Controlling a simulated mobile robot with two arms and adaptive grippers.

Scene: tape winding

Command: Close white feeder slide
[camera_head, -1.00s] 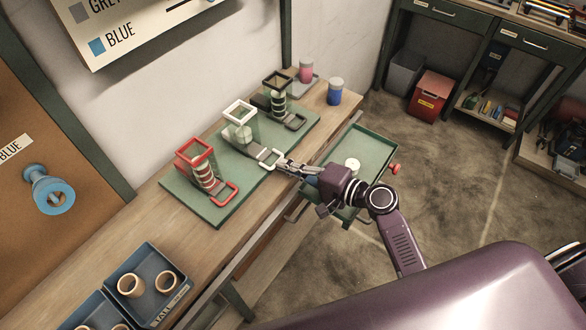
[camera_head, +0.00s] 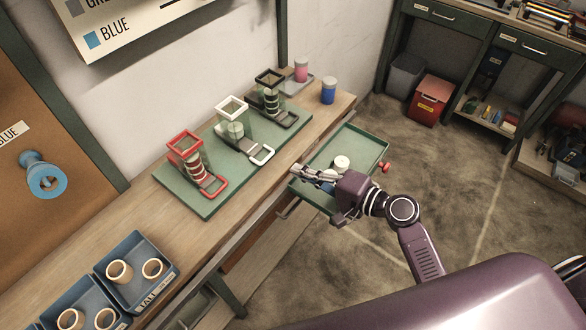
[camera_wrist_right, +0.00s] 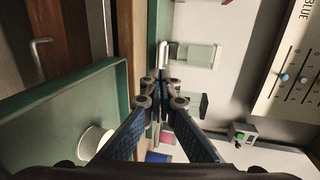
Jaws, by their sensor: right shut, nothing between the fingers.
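The white feeder (camera_head: 233,108) stands in the middle of the green base plate (camera_head: 205,207) on the bench, between the red and black feeders. Its slide, with a white loop handle (camera_head: 262,156), sticks out toward the bench's front edge. The handle also shows in the right wrist view (camera_wrist_right: 165,52), just beyond the fingertips. My right gripper (camera_head: 293,171) is shut and empty, to the right of the handle and apart from it; its fingertips (camera_wrist_right: 161,78) are together in the right wrist view. My left gripper is not in view.
The red feeder (camera_head: 186,145) and black feeder (camera_head: 270,78) stand on either side. A green tray (camera_head: 365,148) holding a white spool (camera_head: 342,162) lies under my right arm. A blue jar (camera_head: 328,91) stands at the bench's far end. Blue bins (camera_head: 148,250) sit at the near end.

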